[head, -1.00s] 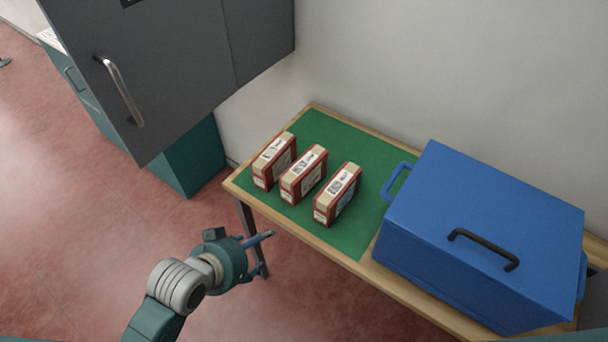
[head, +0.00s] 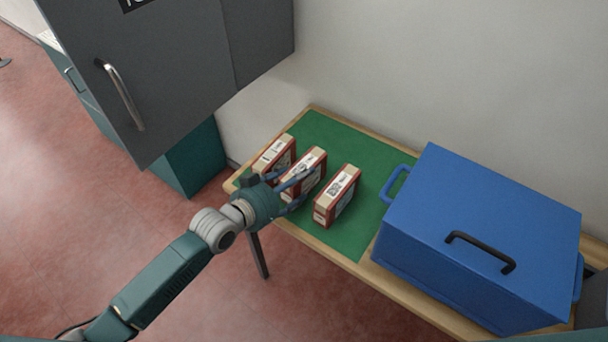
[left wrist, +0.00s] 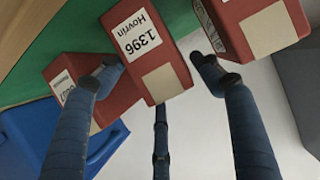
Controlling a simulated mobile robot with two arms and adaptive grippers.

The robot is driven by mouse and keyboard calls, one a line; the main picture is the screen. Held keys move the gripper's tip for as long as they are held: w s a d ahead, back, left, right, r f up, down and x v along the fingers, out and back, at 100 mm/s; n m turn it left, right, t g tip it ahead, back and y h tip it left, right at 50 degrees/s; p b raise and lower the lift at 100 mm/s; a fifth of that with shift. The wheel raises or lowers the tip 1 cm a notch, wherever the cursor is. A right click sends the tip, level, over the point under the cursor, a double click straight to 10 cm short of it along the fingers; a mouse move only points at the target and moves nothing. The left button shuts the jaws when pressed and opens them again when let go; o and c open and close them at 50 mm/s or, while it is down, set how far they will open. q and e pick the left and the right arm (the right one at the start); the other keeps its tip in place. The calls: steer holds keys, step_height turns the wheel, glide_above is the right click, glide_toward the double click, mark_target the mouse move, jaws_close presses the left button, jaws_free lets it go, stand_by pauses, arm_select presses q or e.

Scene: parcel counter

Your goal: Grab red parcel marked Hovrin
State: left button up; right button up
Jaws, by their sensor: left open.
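Three red and tan parcels stand in a row on a green mat. The middle one (head: 313,157) is partly hidden behind my left gripper (head: 302,189) in the head view. In the left wrist view a red parcel with a white label reading "1396 Hovrin" (left wrist: 143,47) is straight ahead. My left gripper (left wrist: 157,73) is open, with two fingers toward either side of that parcel and a third finger low in the middle. I cannot tell whether any finger touches it. My right gripper is in neither view.
The other parcels stand close by, left (head: 270,152) and right (head: 338,192). A blue box (head: 480,215) with a black handle fills the table's right side. A grey cabinet (head: 180,70) is at upper left. The green mat (head: 352,238) is bare near its front right.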

mark_target(315, 157)
arm_select(q)
steer(key=shift+f+p+x, duration=0.15)
steer(key=shift+p+x, duration=0.1)
steer(key=shift+x, duration=1.15)
steer(key=shift+f+p+x, duration=0.15)
steer(key=shift+p+x, duration=0.1)
steer(key=shift+x, duration=1.1)
steer(key=shift+s+a, duration=0.1)
steer(key=shift+s, duration=0.05)
steer(key=c, duration=1.1)
steer(key=shift+r, duration=0.1)
steer(key=shift+c, duration=0.5)
